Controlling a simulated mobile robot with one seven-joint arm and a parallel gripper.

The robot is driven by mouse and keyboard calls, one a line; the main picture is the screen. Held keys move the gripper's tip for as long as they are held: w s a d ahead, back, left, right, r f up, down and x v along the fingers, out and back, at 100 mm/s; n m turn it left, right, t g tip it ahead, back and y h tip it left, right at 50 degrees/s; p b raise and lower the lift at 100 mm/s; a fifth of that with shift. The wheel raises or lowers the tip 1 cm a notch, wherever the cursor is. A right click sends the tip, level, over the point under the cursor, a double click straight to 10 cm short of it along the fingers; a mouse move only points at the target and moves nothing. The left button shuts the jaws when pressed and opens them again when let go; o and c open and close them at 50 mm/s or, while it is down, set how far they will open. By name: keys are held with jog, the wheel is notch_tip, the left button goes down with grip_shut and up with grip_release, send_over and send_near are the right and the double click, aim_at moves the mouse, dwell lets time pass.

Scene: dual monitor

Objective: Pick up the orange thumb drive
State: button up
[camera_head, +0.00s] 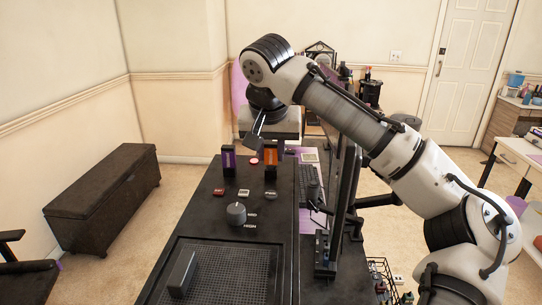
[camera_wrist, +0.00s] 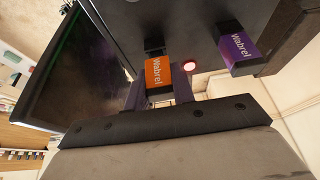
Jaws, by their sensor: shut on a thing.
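The orange thumb drive (camera_wrist: 158,74), with white lettering on its side, sits between my two fingers in the wrist view. My gripper (camera_wrist: 160,90) is shut on it. In the head view the orange thumb drive (camera_head: 270,157) stands upright at the far end of the black desk top, with my gripper (camera_head: 257,140) close by it. I cannot tell whether its lower end touches the desk. A purple thumb drive (camera_head: 228,160) stands upright to its left, apart from my gripper. It also shows in the wrist view (camera_wrist: 240,48), on the right.
The black desk (camera_head: 200,215) holds a round knob (camera_head: 236,213), small labelled pieces and a dark block (camera_head: 182,272) on a mesh panel. A red round button (camera_head: 254,161) lies between the drives. A monitor (camera_head: 347,190) stands right of the desk, under my arm.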

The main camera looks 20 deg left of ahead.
aim_at(271, 143)
notch_tip(271, 143, up, 19)
jog(key=shift+p, duration=0.45)
jog(key=shift+f, duration=0.1)
